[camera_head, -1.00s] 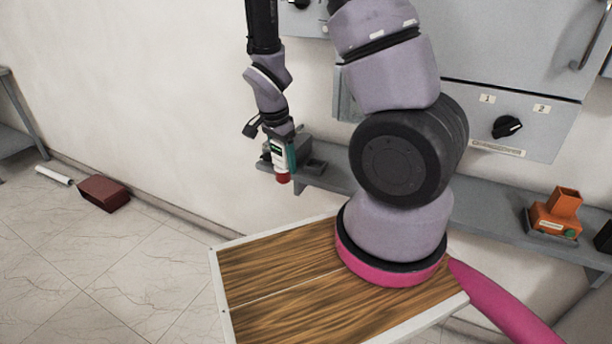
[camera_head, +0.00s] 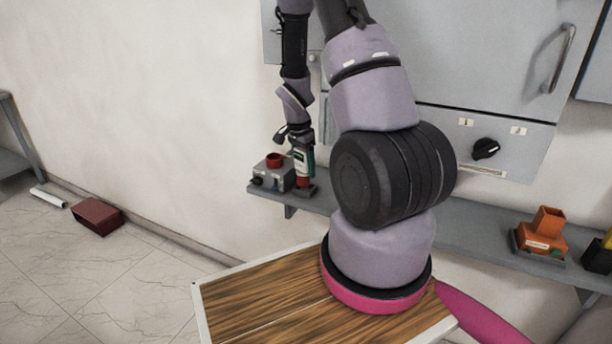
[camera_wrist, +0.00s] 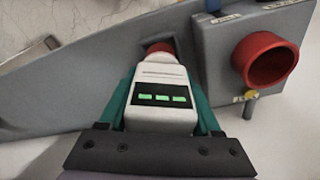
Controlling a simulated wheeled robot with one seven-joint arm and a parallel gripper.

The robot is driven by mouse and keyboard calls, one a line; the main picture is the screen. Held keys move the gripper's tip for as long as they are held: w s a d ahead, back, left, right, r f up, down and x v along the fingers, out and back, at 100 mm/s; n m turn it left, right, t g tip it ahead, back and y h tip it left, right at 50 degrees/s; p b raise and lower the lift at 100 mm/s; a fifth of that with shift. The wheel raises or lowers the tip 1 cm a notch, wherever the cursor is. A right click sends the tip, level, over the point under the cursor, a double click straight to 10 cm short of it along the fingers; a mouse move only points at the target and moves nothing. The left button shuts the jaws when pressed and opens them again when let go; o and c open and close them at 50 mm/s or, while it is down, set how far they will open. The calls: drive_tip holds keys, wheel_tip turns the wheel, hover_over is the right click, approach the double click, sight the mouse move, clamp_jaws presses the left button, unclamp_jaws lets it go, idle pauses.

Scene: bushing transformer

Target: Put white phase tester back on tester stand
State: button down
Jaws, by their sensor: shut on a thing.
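The white phase tester (camera_head: 302,157) is held in my gripper (camera_head: 305,163), with its red end pointing down. In the wrist view the tester (camera_wrist: 163,92) shows three green lights and sits between my teal fingers (camera_wrist: 162,105), which are shut on it. Its red end is just above or touching a dark grey base on the shelf; I cannot tell which. A grey box with a round red open cup (camera_head: 274,160) stands just left of the tester in the head view. The cup (camera_wrist: 266,60) is right of the tester in the wrist view, apart from it. Which part is the tester stand is unclear.
The grey wall shelf (camera_head: 470,220) carries an orange holder (camera_head: 541,230) at right, with a black and yellow item beside it. A grey cabinet (camera_head: 480,60) with a black knob is above. My wooden-topped base is below. A dark red box (camera_head: 97,216) lies on the floor.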

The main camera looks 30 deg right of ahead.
sight(306, 175)
drive_tip(key=shift+w+d+f, duration=0.15)
drive_tip(key=shift+w+d, duration=0.1)
drive_tip(key=shift+d, duration=0.15)
drive_tip(key=shift+f, duration=1.6)
drive_tip(key=shift+f, duration=0.1)
drive_tip(key=shift+c, duration=0.4)
unclamp_jaws()
